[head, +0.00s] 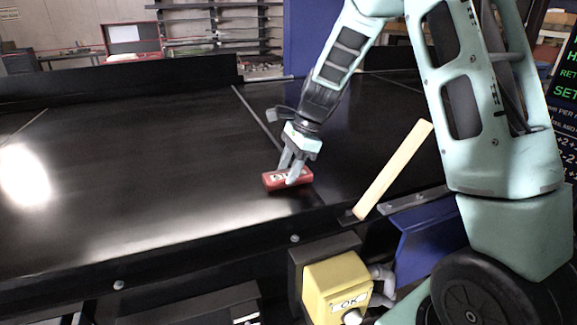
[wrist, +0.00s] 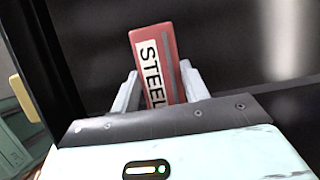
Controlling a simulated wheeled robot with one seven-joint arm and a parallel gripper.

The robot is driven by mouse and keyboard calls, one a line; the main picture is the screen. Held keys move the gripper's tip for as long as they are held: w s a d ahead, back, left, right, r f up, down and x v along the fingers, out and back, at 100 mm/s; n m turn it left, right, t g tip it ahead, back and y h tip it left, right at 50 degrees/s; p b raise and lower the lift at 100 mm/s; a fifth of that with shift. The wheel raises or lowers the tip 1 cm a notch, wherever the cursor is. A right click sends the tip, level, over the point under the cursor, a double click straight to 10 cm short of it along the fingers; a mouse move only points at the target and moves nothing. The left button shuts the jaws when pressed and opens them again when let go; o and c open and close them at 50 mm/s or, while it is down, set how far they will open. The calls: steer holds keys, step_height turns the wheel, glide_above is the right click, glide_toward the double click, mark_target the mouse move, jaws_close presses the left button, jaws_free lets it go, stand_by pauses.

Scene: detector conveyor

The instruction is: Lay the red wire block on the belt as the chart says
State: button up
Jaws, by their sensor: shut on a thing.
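The red block (head: 270,181) is between the fingers of my gripper (head: 288,174), low over the black belt (head: 130,165) near its front side. I cannot tell whether it touches the belt. In the wrist view the red block (wrist: 170,42) carries a white label reading "STEEL". The fingers of my gripper (wrist: 160,88) stand on either side of it, shut on it.
A thin line (head: 255,112) crosses the belt behind my gripper. A pale yellow bar (head: 395,168) stands slanted over the belt to the right. A yellow box marked "OK" (head: 335,280) is at the front. The belt's left part is clear.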

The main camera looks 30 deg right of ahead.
steer(key=o, duration=1)
steer(key=shift+f, duration=0.1)
steer(key=shift+o, duration=0.2)
steer(key=b+v, duration=0.2)
steer(key=v, duration=1)
steer(key=shift+b, duration=0.35)
steer(key=s+a+f+n+g+h, duration=0.1)
steer(key=s+a+f+n, duration=0.1)
steer(key=s+a+n, duration=0.55)
steer(key=s+a+f+n, duration=0.2)
steer(key=s+a+n, duration=0.15)
steer(key=a, duration=0.65)
steer(key=s+a+f+n+h, duration=0.1)
steer(key=s+a+f+n, duration=0.2)
steer(key=s+n, duration=0.5)
steer(key=s+a+f+n+h, duration=0.2)
steer(key=s+a+f+n, duration=0.1)
steer(key=s+n, duration=0.6)
steer(key=shift+s+a, duration=0.45)
steer(key=shift+a, duration=0.3)
